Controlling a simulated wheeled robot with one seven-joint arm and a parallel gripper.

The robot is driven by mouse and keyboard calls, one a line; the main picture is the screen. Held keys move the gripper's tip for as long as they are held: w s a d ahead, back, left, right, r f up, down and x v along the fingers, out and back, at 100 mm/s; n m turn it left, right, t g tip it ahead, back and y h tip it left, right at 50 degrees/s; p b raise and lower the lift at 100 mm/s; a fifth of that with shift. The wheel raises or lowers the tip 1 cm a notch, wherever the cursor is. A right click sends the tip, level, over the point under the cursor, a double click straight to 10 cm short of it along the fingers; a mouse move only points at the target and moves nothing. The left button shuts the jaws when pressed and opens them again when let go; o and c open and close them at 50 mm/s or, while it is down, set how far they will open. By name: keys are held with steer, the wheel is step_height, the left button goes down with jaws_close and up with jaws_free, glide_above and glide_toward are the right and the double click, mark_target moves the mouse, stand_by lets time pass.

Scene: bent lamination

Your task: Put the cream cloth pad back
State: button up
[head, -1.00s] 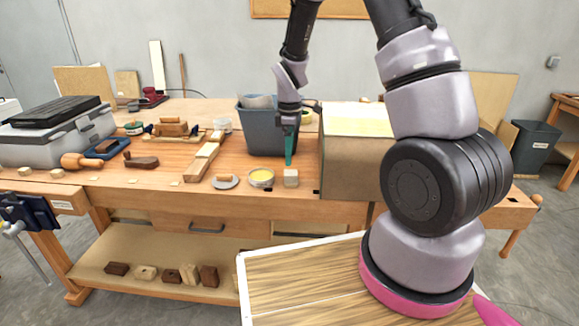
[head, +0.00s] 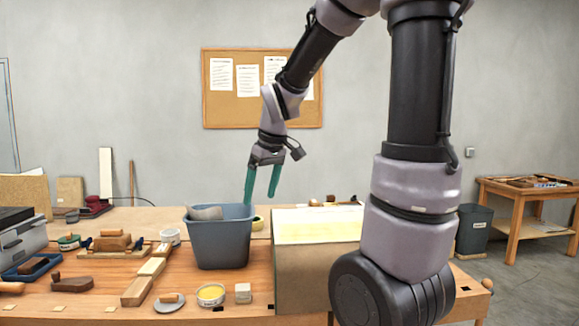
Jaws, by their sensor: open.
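A small pale cream block (head: 243,293), which looks like the cloth pad, sits near the front edge of the workbench (head: 150,280). It stands just right of an open round tin with yellow contents (head: 211,294) and left of a large brown box with a pale yellow top (head: 310,265). My gripper (head: 259,193) is open and empty, its two teal fingers spread and pointing down. It appears in the picture above the grey-blue bin (head: 222,243), well above the cream block and apart from it.
A grey disc with a wooden knob (head: 169,303) lies left of the tin. The box fills the right of the bench. Air around my gripper is clear.

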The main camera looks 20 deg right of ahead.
steer(key=s+d+r+m+t, duration=0.1)
steer(key=s+r+m+t, duration=0.1)
steer(key=s+r+m, duration=0.2)
steer(key=s+d+r+m+t, duration=0.1)
steer(key=s+r+m, duration=0.3)
steer(key=s, duration=0.6)
steer(key=shift+r+m+t+y, duration=0.3)
steer(key=shift+m+t, duration=0.1)
steer(key=shift+m, duration=0.1)
